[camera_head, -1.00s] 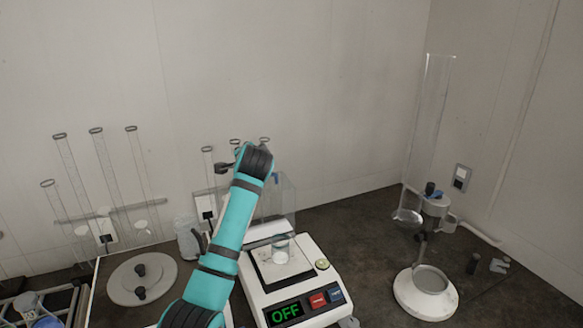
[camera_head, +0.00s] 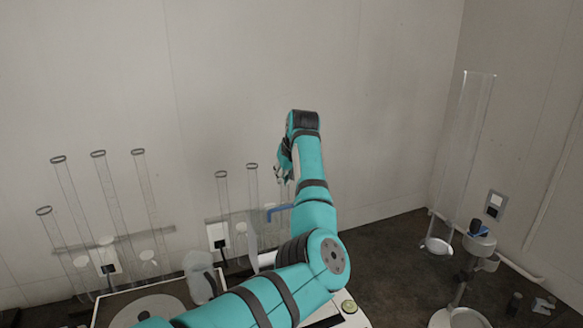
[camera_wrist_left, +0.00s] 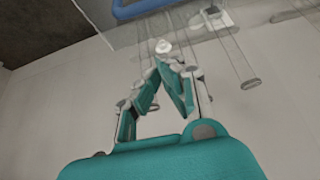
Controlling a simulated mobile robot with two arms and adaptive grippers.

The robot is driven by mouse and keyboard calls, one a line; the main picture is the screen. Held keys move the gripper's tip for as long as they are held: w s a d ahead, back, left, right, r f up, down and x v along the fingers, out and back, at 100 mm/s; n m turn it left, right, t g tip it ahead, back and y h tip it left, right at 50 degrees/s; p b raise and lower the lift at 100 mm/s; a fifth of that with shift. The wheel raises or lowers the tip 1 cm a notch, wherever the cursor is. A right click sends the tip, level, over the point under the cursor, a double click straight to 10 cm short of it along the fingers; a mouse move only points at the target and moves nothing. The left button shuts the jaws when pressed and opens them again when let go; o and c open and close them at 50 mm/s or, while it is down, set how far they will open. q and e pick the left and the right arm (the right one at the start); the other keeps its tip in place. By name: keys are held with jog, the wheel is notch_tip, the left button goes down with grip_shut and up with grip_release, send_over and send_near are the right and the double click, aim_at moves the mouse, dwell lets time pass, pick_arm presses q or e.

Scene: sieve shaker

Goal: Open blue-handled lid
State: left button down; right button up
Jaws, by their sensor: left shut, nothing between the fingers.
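The blue handle (camera_head: 277,209) of the clear lid shows just left of my left forearm in the head view. In the left wrist view, a large blue handle (camera_wrist_left: 140,9) crosses the top edge on a see-through panel. The lid's clear panels are mostly hidden behind my arm in the head view. My left gripper (camera_head: 281,172) is above the handle in the picture, partly hidden by its own wrist. In the left wrist view its fingers (camera_wrist_left: 163,46) meet at the tips, shut and empty, apart from the handle. My right gripper is out of view.
The white balance (camera_head: 350,312) is mostly covered by my left arm. Tall glass tubes (camera_head: 107,200) stand at the left, with a clear jug (camera_head: 199,276) near them. A glass apparatus on a stand (camera_head: 478,245) is at the right. Dark counter (camera_head: 390,262) lies between.

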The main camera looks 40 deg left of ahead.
aim_at(287, 213)
pick_arm(q)
jog(key=p+x, duration=0.1)
jog(key=x, duration=0.3)
jog(key=shift+w+a+f+p, duration=0.15)
jog(key=shift+a+f+p, duration=0.1)
jog(key=shift+f+p, duration=0.1)
jog(key=d, duration=0.1)
jog(key=s+d+p, duration=0.1)
jog(key=shift+s+d+f, duration=0.1)
jog(key=shift+s+d, duration=0.1)
jog(key=shift+d, duration=0.1)
jog(key=shift+s+d+p, duration=0.15)
jog(key=shift+d+p, duration=0.15)
jog(key=shift+p, duration=0.05)
jog(key=shift+s+d+f, duration=0.15)
jog(key=shift+f, duration=0.15)
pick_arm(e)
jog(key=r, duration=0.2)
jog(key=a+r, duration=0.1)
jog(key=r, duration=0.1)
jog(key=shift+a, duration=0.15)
